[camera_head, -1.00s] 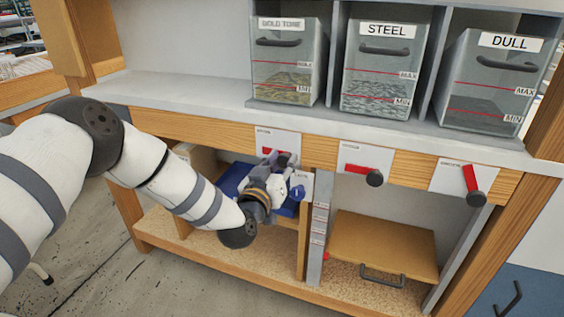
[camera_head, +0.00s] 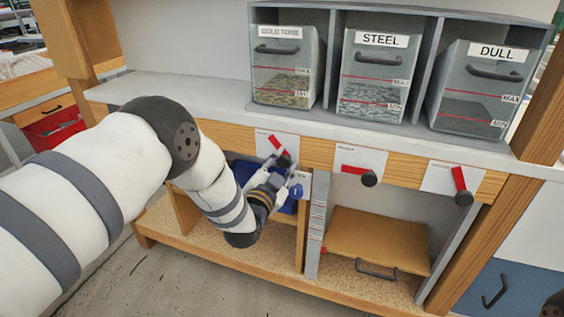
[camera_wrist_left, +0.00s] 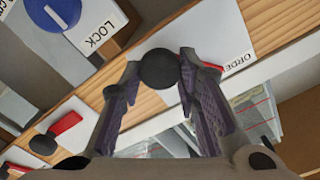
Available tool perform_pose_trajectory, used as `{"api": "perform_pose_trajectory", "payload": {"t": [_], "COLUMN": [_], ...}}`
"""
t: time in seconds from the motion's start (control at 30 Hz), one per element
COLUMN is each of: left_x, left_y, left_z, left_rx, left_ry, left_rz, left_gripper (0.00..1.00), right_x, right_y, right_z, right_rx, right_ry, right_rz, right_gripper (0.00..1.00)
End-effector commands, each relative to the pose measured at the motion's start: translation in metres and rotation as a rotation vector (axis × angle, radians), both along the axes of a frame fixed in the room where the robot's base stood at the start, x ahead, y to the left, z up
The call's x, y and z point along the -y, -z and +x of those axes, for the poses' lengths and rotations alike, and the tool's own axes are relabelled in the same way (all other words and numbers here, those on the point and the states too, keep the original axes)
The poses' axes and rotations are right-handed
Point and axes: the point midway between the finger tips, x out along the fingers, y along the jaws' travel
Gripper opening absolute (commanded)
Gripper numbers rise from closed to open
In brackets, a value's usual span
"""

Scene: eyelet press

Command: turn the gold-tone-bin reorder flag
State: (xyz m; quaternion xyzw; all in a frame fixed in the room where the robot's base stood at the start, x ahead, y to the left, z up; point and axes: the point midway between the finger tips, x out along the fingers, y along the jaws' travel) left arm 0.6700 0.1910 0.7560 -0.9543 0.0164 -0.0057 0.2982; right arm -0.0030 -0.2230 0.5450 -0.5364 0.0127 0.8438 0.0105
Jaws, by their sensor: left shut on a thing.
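The gold-tone bin (camera_head: 280,85) stands at the left of the bin row. Its reorder flag (camera_head: 275,144) is a red bar on a white card below the shelf edge, tilted up and to the left of its dark knob. My left gripper (camera_head: 282,166) is at that knob. In the left wrist view the round black knob (camera_wrist_left: 159,68) sits between the fingertips of my left gripper (camera_wrist_left: 160,72), which are shut on it. The fingers and knob hide much of the red bar there.
The steel flag (camera_head: 354,169) lies level and the dull flag (camera_head: 459,179) stands steeply, both to the right. A blue lock knob (camera_wrist_left: 62,8) is close to the left gripper. Below are a blue tray (camera_head: 246,174) and a wooden panel with a handle (camera_head: 376,269).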

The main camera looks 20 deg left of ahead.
Motion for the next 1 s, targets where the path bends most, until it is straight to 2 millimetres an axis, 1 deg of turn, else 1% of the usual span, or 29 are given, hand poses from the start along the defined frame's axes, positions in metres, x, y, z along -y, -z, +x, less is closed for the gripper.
{"api": "perform_pose_trajectory", "payload": {"t": [0.2, 0.4, 0.97, 1.0], "left_x": [0.0003, 0.0003, -0.0007, -0.0007], "left_y": [0.0009, 0.0019, 0.0031, 0.0031], "left_z": [-0.0003, -0.0005, -0.0008, -0.0008], "left_rx": [0.002, 0.003, 0.001, 0.001], "left_ry": [0.000, -0.001, -0.003, -0.003], "left_rz": [0.114, 0.173, 0.197, 0.197], "left_gripper": [0.00, 0.00, 0.00, 0.39], "right_x": [-0.0001, -0.0001, -0.0001, -0.0001], "right_y": [-0.0024, -0.0032, -0.0034, -0.0034], "right_z": [0.0019, 0.0025, 0.0027, 0.0027], "right_rx": [0.006, 0.008, 0.008, 0.008], "right_ry": [0.000, 0.001, 0.001, 0.001], "right_rz": [0.000, 0.000, 0.000, -0.001], "right_gripper": [0.40, 0.40, 0.40, 0.40]}}
